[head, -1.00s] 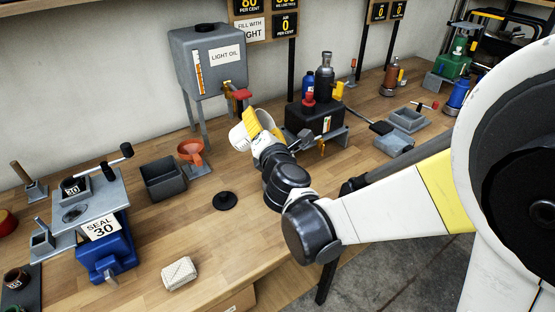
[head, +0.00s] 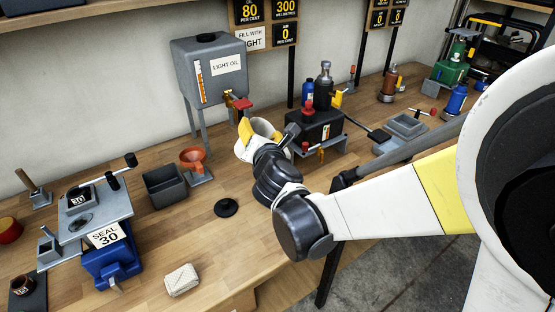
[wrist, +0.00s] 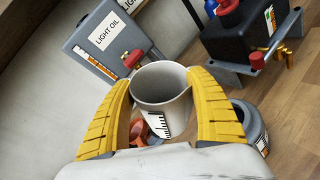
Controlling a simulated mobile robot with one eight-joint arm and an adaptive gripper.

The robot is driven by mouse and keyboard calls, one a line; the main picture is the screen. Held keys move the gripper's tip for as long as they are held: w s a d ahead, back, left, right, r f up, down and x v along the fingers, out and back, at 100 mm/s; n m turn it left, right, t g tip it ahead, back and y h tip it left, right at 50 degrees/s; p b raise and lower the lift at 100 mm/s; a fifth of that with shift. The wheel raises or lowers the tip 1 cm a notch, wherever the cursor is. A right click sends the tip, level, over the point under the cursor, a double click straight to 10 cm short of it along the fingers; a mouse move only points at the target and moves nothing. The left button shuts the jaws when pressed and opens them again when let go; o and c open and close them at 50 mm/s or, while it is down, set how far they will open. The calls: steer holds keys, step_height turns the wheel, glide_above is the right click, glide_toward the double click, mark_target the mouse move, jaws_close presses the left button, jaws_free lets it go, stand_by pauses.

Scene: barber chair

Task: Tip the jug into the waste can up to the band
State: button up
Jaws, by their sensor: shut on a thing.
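The white jug (head: 250,150) with a black scale on its side is held between the yellow fingers of my gripper (head: 264,138), above the bench. In the wrist view the jug (wrist: 160,82) shows its open mouth and part of the scale. The fingers of my gripper (wrist: 163,95) are closed against both sides of it. I see no liquid in the jug. A grey round container with a marked label (wrist: 250,122), perhaps the waste can, is partly hidden behind the right finger in the wrist view. My wrist and gripper seem to hide it in the head view.
The grey light oil tank (head: 208,75) with a red-handled tap (head: 243,104) stands behind the jug. A black box on a stand (head: 318,128) is to the right. An orange funnel (head: 193,158), a dark open bin (head: 164,185) and a black disc (head: 226,207) are to the left.

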steer(key=shift+a+r+n+g+h+p, duration=0.1)
steer(key=shift+n+g+h+p, duration=0.25)
steer(key=shift+n+p, duration=0.3)
steer(key=shift+n+h, duration=0.25)
steer(key=shift+n, duration=0.3)
steer(key=shift+r+p, duration=2)
steer(key=shift+r, duration=0.4)
steer(key=shift+f, duration=0.1)
steer(key=s+d+f+m+h+b, duration=0.1)
steer(key=s+d+f+m+h, duration=0.1)
steer(key=d, duration=0.9)
steer(key=s+d+f+m+h+b, duration=0.1)
steer(key=s+d+f, duration=0.4)
steer(key=d, duration=0.7)
steer(key=m+h, duration=0.1)
steer(key=h, duration=0.1)
steer(key=shift+d+f+m+g+h+b, duration=0.15)
steer(key=shift+d+m+g+h+b, duration=0.15)
steer(key=shift+g+h+b, duration=0.1)
